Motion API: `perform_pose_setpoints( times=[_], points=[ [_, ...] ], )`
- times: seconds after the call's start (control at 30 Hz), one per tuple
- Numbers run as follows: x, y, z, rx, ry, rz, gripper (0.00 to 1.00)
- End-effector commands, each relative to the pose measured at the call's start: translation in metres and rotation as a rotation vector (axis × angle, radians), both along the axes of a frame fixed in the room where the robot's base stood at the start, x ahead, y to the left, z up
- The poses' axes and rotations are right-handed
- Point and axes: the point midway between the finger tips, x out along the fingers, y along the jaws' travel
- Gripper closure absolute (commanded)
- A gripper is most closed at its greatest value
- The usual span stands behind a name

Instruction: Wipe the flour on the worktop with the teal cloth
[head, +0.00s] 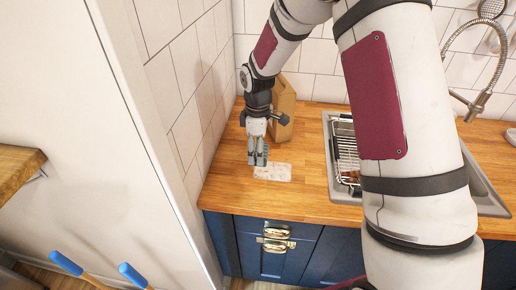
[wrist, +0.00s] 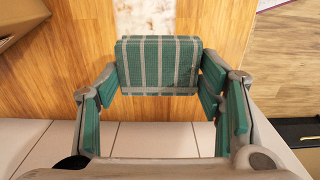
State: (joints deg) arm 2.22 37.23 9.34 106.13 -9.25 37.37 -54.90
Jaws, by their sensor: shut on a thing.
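The teal cloth (wrist: 158,62), with pale grey stripes, is gripped between the fingers of my gripper (wrist: 160,86) in the wrist view. In the head view my gripper (head: 258,148) points down over the wooden worktop (head: 305,195), close to the tiled left wall. The flour (head: 272,172) is a whitish patch just right of and below the gripper in the head view. In the wrist view the flour (wrist: 154,16) shows beyond the cloth, partly hidden by it. I cannot tell whether the cloth touches the worktop.
A brown upright object (head: 284,100) stands behind the gripper near the wall corner. A sink with a wire rack (head: 344,150) lies to the right, with a tap (head: 478,104). Blue cabinets (head: 275,250) are below the worktop's front edge. Worktop between flour and sink is clear.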

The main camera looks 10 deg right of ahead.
Motion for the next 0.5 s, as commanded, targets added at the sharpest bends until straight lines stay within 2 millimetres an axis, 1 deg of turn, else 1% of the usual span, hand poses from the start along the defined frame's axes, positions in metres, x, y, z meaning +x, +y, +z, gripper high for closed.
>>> perform_pose_setpoints(
  times=[0.17, 0.5],
  points=[
    [0.000, 0.000, -0.010, 0.000, 0.003, 0.000, 0.70],
    [0.001, 0.000, -0.052, 0.000, 0.002, 0.001, 0.70]
  ],
)
